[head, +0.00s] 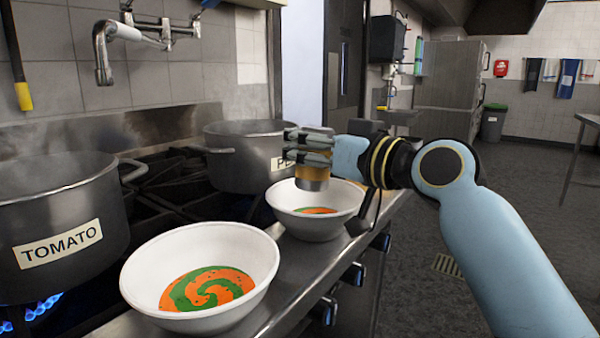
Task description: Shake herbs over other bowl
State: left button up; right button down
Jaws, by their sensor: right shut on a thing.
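The near white bowl (255,249) holds an orange and green swirled soup with dark specks on it. The other white bowl (290,200) stands behind it, to the right, with orange and some green showing inside. My right gripper (308,150) is shut on a small brown-gold herb shaker (312,178), with its metallic end facing down. The shaker is above the far bowl and covers part of its rim and inside. Whether herbs lie in the far bowl I cannot tell. My left gripper is not in view.
A large pot labelled TOMATO (60,205) stands at left over a blue flame. A second pot (240,165), its label partly hidden, is behind the far bowl. The steel counter edge (300,275) has knobs below; open floor lies right.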

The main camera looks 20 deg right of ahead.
jog(key=shift+d+r+n, duration=0.15)
jog(key=shift+r+n, duration=0.05)
jog(key=shift+n, duration=0.5)
notch_tip(320, 180, up, 4)
jog(key=p, duration=0.3)
jog(key=shift+r, duration=0.1)
